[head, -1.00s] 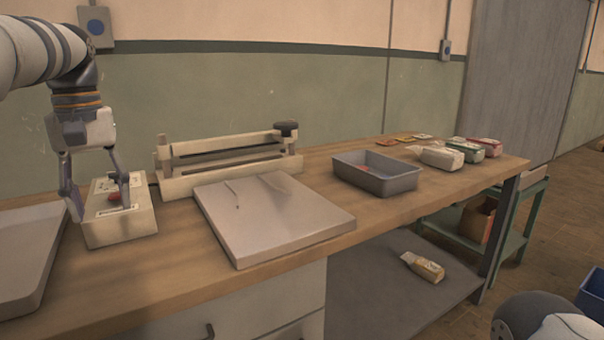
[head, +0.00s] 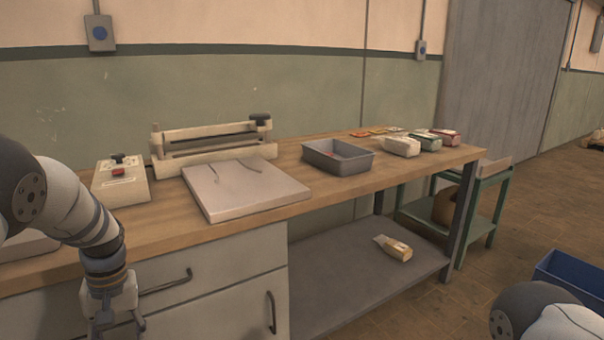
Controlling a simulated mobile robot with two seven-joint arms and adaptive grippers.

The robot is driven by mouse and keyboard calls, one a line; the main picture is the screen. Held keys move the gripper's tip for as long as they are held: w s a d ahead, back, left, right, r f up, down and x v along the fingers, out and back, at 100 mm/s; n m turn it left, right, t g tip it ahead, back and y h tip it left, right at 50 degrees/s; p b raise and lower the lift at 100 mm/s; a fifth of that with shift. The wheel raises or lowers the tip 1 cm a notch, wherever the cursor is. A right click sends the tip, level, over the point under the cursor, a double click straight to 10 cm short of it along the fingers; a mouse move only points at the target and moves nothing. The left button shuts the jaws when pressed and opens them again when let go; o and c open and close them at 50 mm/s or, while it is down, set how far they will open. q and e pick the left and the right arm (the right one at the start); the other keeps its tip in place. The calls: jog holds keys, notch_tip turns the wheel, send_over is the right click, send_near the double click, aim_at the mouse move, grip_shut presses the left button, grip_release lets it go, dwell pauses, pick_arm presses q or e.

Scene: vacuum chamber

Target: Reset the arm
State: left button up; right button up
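My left arm (head: 75,205) comes in from the left and hangs down in front of the workbench. My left gripper (head: 116,328) is low at the bottom edge, in front of the white drawer units. Its fingers look spread and empty, but their tips are cut off by the frame. Part of my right arm (head: 545,315) shows at the bottom right corner; its gripper is out of view. The control box (head: 122,188) with a red button and a black knob stands on the bench behind my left arm, clear of it.
The wooden bench (head: 330,192) holds a bar sealer (head: 212,150), a flat grey plate (head: 245,190), a grey bin (head: 338,157) and several packets at the far right. A packet (head: 393,247) lies on the lower shelf (head: 350,290). A blue crate (head: 572,280) stands on the floor at the right.

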pick_arm(q)
jog(key=s+d+f+m, duration=0.1)
jog(key=s+d+f, duration=0.1)
jog(key=s+f, duration=0.6)
jog(key=s+d+f+m, duration=0.1)
jog(key=s+d+f, duration=0.1)
jog(key=s+f, duration=0.65)
jog(key=s+d+r+m, duration=0.1)
jog(key=s+d, duration=0.1)
jog(key=s, duration=0.6)
jog(key=s+d+r+m+p, duration=0.1)
jog(key=s+d, duration=0.2)
jog(key=s, duration=0.6)
jog(key=s+d+r+m+g, duration=0.1)
jog(key=s+d, duration=0.1)
jog(key=s, duration=0.6)
jog(key=shift+s+d+r+h, duration=0.15)
jog(key=shift+s+d+h, duration=0.05)
jog(key=shift+d+h, duration=0.2)
pick_arm(e)
jog(key=shift+w+d+r+t, duration=0.15)
jog(key=shift+w+r+t, duration=0.25)
jog(key=shift+w+r, duration=0.4)
pick_arm(q)
jog(key=shift+o, duration=0.3)
pick_arm(e)
jog(key=shift+s+r, duration=0.1)
jog(key=shift+s, duration=0.05)
